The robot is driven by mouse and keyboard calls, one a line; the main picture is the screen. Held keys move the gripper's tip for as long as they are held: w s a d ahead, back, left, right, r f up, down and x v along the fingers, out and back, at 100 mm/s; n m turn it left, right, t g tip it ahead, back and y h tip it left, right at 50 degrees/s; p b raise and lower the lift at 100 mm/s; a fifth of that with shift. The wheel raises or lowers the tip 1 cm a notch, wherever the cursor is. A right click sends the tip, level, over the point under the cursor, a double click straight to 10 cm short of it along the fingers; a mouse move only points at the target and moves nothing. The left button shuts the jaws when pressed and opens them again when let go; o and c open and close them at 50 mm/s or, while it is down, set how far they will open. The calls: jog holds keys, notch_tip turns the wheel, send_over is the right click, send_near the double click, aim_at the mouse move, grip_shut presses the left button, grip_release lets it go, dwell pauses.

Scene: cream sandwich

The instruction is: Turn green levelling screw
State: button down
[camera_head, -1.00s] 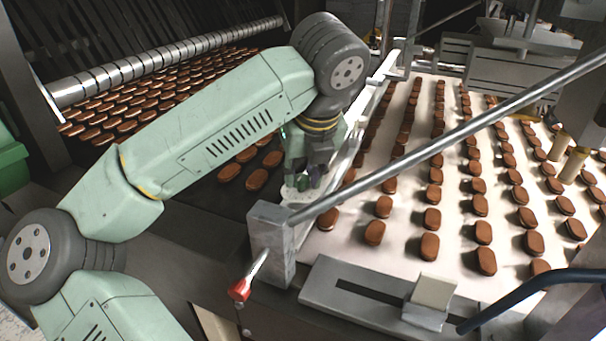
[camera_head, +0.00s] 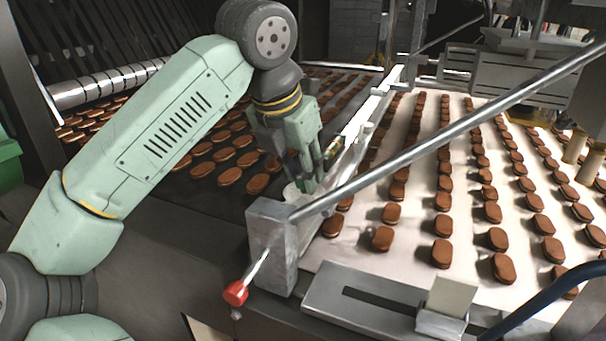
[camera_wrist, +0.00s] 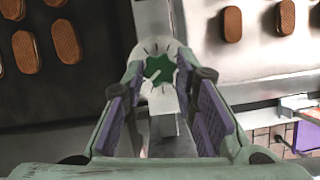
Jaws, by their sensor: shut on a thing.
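The green levelling screw (camera_wrist: 159,69) shows in the wrist view as a green head in the middle of a pale round dial (camera_wrist: 150,50) with dark tick marks. My gripper (camera_wrist: 160,76) has one finger on each side of the screw and is shut on it. In the head view my gripper (camera_head: 308,190) points down beside the grey metal block, with its tips at the pale dial (camera_head: 291,193). The screw itself is hidden by the fingers there.
A red-ended lever (camera_head: 236,293) sticks out in front. Brown sandwich biscuits lie in rows on the white belt (camera_head: 330,262) and the dark belt (camera_head: 215,205).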

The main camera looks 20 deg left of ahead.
jog(key=m+h, duration=0.1)
jog(key=m, duration=0.3)
jog(key=shift+w+a+r+g+h+p, duration=0.1)
jog(key=shift+a+r+g+h+p, duration=0.1)
jog(key=shift+g+h+p, duration=0.15)
jog(key=shift+w+a+m+g+h+p, duration=0.1)
jog(key=shift+m+g+h+p, duration=0.35)
jog(key=shift+m, duration=1.75)
jog(key=c, duration=1.3)
grip_release()
jog(key=shift+f, duration=0.15)
jog(key=v, duration=1.2)
jog(key=shift+a, duration=0.1)
